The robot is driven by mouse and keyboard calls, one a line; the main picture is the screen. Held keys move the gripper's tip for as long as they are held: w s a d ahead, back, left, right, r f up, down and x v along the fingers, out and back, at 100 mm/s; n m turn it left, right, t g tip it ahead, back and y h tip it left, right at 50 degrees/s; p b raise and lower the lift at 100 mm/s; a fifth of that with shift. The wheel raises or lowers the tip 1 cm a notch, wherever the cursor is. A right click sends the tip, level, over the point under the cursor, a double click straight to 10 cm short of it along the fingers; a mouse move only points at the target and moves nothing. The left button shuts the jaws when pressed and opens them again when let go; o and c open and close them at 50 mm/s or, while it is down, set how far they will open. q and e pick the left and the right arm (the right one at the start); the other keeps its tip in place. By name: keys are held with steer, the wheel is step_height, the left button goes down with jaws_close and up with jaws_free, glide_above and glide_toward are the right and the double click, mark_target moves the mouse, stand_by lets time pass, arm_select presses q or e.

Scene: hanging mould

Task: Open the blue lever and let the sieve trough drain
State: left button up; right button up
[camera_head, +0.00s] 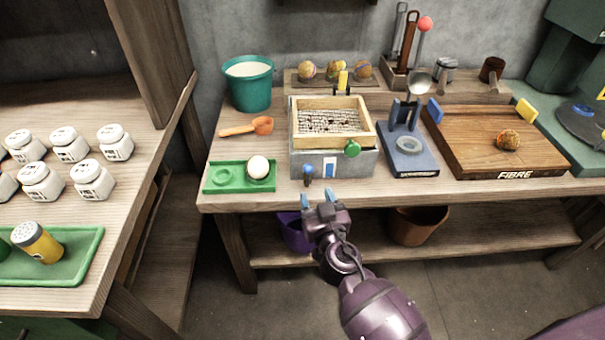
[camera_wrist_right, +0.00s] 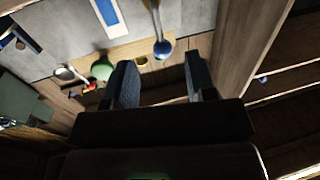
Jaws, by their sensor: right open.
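The sieve trough (camera_head: 333,165) is a grey box on the table with a wooden-framed sieve (camera_head: 331,120) on top. The blue lever (camera_head: 308,172) is on the left of its front face. In the right wrist view the lever shows as a metal rod with a blue knob (camera_wrist_right: 163,47), ahead of the fingers. A green knob (camera_head: 352,148) is at the trough's right front. My right gripper (camera_head: 318,197) is open and empty, at the table's front edge just below the lever, apart from it. My left gripper is not in view.
A green tray (camera_head: 226,188) with a white ball (camera_head: 258,166) lies left of the trough. A blue press-like stand (camera_head: 410,158) and a wooden board (camera_head: 475,140) are to the right. A purple bucket (camera_head: 294,236) and a brown pot (camera_head: 418,226) stand below the table.

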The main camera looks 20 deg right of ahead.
mark_target(309, 177)
steer(key=w, duration=0.6)
steer(key=w+d, duration=0.1)
steer(key=w, duration=0.2)
steer(key=shift+w, duration=0.35)
jaws_close()
